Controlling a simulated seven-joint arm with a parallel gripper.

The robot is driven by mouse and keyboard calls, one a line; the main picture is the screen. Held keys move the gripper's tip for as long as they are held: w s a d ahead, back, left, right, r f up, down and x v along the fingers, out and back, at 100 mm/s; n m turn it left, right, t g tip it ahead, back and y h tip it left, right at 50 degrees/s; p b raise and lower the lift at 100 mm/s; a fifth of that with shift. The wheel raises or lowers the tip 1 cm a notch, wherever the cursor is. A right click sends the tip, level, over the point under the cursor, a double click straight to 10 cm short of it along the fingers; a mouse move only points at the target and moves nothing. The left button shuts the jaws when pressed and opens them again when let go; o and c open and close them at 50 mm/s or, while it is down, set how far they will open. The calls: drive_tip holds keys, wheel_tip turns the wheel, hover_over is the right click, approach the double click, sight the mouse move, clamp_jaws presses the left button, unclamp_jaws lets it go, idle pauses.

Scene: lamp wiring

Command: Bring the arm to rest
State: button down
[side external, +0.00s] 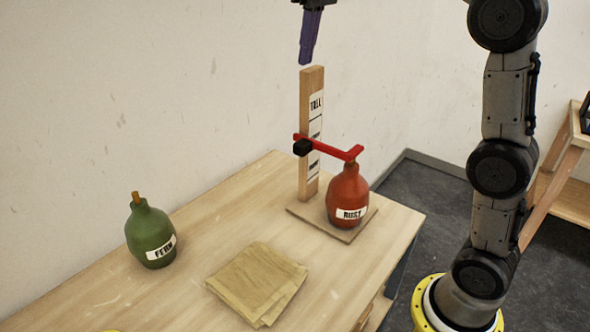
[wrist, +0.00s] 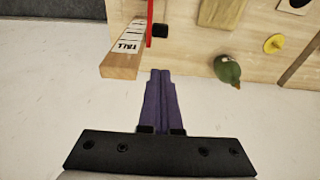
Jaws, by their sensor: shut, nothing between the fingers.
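My gripper (side external: 309,55) hangs at the top of the side view, its purple fingers pointing down, above the top of a wooden post. In the wrist view my gripper (wrist: 160,74) has its two purple fingers pressed together with nothing between them. It is apart from everything on the table. The wooden post (side external: 309,80) stands upright on a square base and carries white labels, the top one reading "TALL"; it also shows in the wrist view (wrist: 121,66). A red arm (side external: 330,147) with a black knob reaches from the post to the neck of a red bottle.
The red bottle (side external: 347,195), labelled "RUST", stands on the post's base. A green bottle (side external: 149,232), labelled "FERN", stands at the left of the table (side external: 150,298). A folded tan cloth (side external: 256,282) lies at the front. A yellow round thing (wrist: 274,43) shows in the wrist view.

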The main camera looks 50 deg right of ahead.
drive_tip(key=s+a+t, duration=0.2)
drive_tip(key=s+a, duration=0.1)
drive_tip(key=s, duration=1.1)
drive_tip(key=s+f, duration=0.4)
drive_tip(key=f, duration=0.5)
drive_tip(key=s+f+t, duration=0.1)
drive_tip(key=s+f, duration=0.4)
drive_tip(key=f, duration=0.5)
drive_tip(key=shift+s+t, duration=0.15)
drive_tip(key=shift+t, duration=0.15)
drive_tip(key=shift+a+r, duration=0.1)
idle(0.5)
